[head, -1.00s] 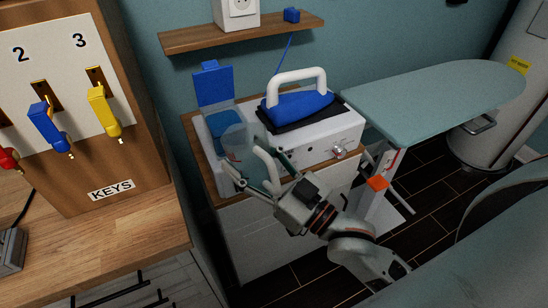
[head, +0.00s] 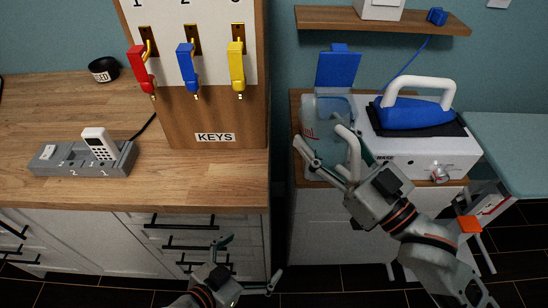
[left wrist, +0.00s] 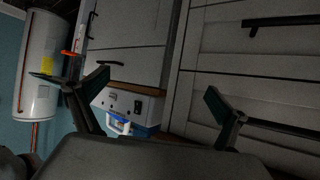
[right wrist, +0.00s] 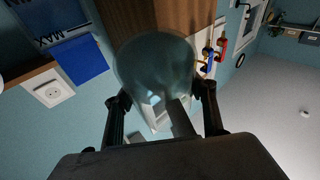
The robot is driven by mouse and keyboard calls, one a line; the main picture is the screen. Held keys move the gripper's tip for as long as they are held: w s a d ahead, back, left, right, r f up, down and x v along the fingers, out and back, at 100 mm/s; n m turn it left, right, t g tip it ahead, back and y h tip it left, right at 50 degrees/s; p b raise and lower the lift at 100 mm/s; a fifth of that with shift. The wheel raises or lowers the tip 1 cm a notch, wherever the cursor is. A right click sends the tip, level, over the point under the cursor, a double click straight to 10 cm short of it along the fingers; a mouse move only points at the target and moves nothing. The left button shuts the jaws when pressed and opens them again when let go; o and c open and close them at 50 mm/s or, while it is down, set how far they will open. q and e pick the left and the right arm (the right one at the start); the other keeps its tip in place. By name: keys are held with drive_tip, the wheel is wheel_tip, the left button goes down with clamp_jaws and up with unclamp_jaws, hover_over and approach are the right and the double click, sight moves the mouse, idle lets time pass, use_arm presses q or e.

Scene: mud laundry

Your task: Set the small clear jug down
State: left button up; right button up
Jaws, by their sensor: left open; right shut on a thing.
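The small clear jug (head: 310,130) is see-through, with red marks on its side and a pale handle. In the head view it is upright at the left end of the white ironing unit (head: 418,158), in front of the raised blue flap (head: 338,68). I cannot tell whether its base touches anything. My right gripper (head: 345,152) is shut on the jug at its handle; the right wrist view shows the handle between the fingers and the jug (right wrist: 150,60) beyond them. My left gripper (head: 258,265) is open and empty, low in front of the drawers; its spread fingers show in the left wrist view (left wrist: 155,100).
A blue iron (head: 412,110) rests on the unit. The ironing board (head: 515,145) is at right.

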use_arm(q)
drive_tip(key=d+r+m+g+h, duration=0.2)
drive_tip(key=d+r+m+h, duration=0.3)
drive_tip(key=d+r+h, duration=0.7)
drive_tip(key=n+g+y, duration=0.1)
drive_tip(key=n+y, duration=0.1)
approach(337, 145)
drive_tip(key=w+a+f, duration=0.1)
drive_tip(key=f, duration=0.1)
drive_tip(key=r, duration=0.1)
drive_tip(key=shift+g, duration=0.4)
drive_tip(key=x, duration=1.1)
drive_tip(key=shift+w+d, duration=0.1)
drive_tip(key=shift+d, duration=0.05)
